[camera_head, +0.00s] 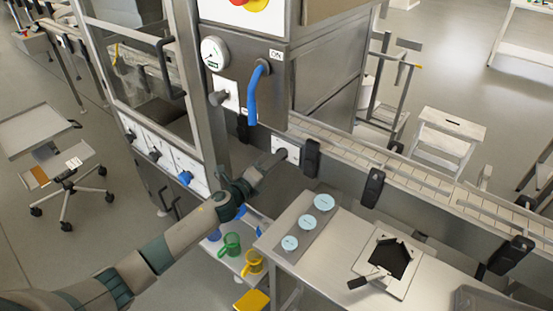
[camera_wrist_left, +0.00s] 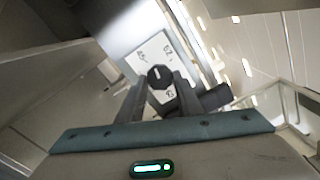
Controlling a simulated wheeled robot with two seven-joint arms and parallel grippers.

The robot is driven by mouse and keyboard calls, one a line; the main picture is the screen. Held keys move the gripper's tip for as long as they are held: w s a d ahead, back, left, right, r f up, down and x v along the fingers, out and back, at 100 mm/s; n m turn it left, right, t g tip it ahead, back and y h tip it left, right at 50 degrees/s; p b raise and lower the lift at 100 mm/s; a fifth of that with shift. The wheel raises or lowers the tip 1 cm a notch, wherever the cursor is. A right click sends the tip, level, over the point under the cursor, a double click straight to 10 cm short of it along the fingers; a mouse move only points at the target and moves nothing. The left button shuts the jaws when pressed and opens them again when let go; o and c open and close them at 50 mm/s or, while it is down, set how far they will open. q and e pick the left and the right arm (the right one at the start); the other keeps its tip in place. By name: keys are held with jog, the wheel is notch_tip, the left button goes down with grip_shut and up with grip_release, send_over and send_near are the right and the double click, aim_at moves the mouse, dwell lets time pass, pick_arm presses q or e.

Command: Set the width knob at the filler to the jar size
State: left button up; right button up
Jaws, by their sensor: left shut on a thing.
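The width knob (camera_wrist_left: 159,76) is a dark round knob with a white pointer line, on a white plate (camera_wrist_left: 150,57) with printed numbers. In the left wrist view the line points roughly up, between the two upper numbers. The numbers are too small to read surely. My left gripper (camera_wrist_left: 161,86) is shut on the knob, one finger on each side. In the head view the plate (camera_head: 287,145) shows on the filler's side, and my left gripper (camera_head: 279,157) hides most of the knob. My right gripper is not in view.
The filler (camera_head: 250,75) carries a gauge (camera_head: 213,53) and a blue handle (camera_head: 253,97). A conveyor (camera_head: 400,172) runs right. Green (camera_head: 230,245) and yellow (camera_head: 252,263) mugs stand below.

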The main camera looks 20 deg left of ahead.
pick_arm(q)
jog(key=n+p, duration=0.1)
jog(key=n, duration=0.4)
jog(key=shift+r, duration=0.1)
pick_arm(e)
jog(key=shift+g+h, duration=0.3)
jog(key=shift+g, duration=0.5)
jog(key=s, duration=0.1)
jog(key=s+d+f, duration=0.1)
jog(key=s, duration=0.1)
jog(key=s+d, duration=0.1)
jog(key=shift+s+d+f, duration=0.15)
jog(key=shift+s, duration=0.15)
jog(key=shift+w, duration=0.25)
pick_arm(q)
jog(key=o, duration=1)
jog(key=shift+o, duration=0.2)
jog(key=b+v, duration=0.2)
jog(key=v, duration=1.5)
jog(key=shift+s+b, duration=0.15)
jog(key=shift+b, duration=0.25)
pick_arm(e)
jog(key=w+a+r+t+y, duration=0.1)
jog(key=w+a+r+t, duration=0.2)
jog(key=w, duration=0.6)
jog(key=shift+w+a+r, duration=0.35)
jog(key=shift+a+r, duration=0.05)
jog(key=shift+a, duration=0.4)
